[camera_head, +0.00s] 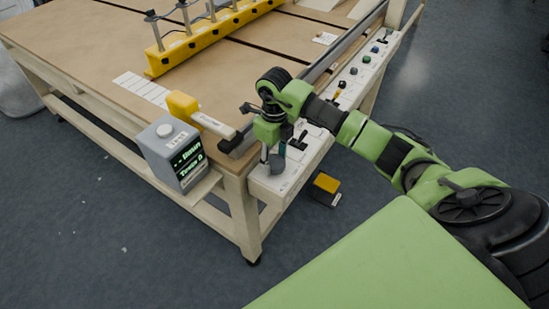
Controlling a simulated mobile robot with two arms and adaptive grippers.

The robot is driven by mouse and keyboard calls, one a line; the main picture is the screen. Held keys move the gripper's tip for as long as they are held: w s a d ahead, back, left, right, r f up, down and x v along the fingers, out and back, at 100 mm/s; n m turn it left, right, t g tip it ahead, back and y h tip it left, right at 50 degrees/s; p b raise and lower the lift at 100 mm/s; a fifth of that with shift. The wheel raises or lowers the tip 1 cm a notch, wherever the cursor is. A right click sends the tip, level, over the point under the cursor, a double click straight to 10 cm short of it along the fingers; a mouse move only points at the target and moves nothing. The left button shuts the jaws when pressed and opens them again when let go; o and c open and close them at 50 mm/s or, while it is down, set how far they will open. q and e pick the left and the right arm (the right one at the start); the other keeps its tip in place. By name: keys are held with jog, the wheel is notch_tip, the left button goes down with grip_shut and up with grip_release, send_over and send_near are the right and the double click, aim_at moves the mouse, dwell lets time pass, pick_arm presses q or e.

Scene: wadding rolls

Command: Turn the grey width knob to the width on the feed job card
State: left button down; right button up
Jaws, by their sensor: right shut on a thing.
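My right gripper (273,157) reaches down over the white control panel (318,146) at the near corner of the table. It is shut on the grey knob (277,168), a round dark-grey piece at the panel's near end. The fingers and wrist hide part of the knob, and its setting cannot be read. A small white card (325,38) lies on the far part of the table; its print is too small to read, so I cannot tell if it is the feed job card. My left gripper is not in view.
A grey box with a lit green display (187,163) stands at the table corner beside a yellow block (183,104). A yellow bar with posts (215,38) crosses the table (95,45). Small coloured buttons line the panel. A yellow-topped pedal (326,184) sits on the floor.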

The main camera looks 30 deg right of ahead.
jog(key=m, duration=0.7)
jog(key=shift+m, duration=0.4)
jog(key=m, duration=0.3)
jog(key=shift+m, duration=0.3)
jog(key=m+p, duration=0.1)
jog(key=m, duration=0.2)
jog(key=shift+r+m, duration=0.1)
jog(key=shift+m, duration=0.2)
jog(key=m+p, duration=0.1)
jog(key=m, duration=0.2)
jog(key=shift+m, duration=0.3)
jog(key=m+p, duration=0.1)
jog(key=m, duration=0.2)
jog(key=shift+m, duration=0.3)
jog(key=m+p, duration=0.1)
jog(key=m, duration=0.2)
jog(key=shift+m+p, duration=0.65)
jog(key=shift+m, duration=1.15)
